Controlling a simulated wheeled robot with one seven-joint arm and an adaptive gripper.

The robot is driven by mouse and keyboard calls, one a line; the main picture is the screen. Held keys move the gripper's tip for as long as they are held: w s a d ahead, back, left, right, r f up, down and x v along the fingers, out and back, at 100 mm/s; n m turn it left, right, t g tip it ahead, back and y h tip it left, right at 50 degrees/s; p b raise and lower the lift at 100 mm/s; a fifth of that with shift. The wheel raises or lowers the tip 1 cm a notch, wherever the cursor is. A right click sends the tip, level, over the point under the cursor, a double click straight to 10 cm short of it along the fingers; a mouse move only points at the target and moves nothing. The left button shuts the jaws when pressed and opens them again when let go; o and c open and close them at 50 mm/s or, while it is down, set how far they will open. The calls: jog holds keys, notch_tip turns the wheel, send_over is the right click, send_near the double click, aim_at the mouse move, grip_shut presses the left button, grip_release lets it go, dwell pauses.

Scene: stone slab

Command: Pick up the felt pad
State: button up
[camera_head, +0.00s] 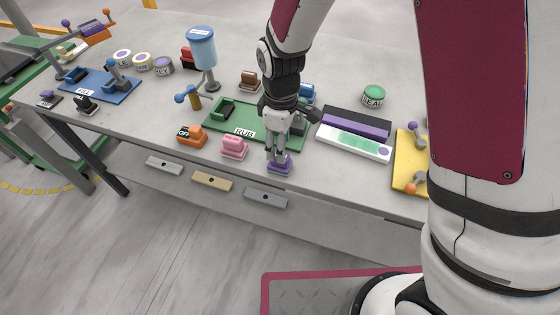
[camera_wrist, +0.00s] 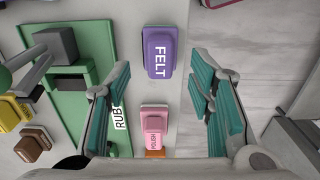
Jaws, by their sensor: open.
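The felt pad is a small purple block labelled FELT, near the front edge of the slab in the head view (camera_head: 281,168). In the wrist view the felt pad (camera_wrist: 160,52) lies ahead of the fingertips, near the top centre. My gripper (camera_head: 279,150) is above the pad in the head view and partly covers it. In the wrist view my gripper (camera_wrist: 160,85) is open, with teal finger pads on either side and nothing between the tips. The pad's line lies between the two fingers.
A green RUB board (camera_head: 225,130) lies beside the pad. A pink POLISH pad (camera_head: 234,147) and an orange block (camera_head: 191,135) sit to the left along the front edge. A white and purple tray (camera_head: 350,145) lies to the right. The slab's front edge is close.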

jog(key=shift+a+f+p, duration=0.1)
jog(key=shift+f+p, duration=0.3)
jog(key=shift+f, duration=2.1)
grip_shut()
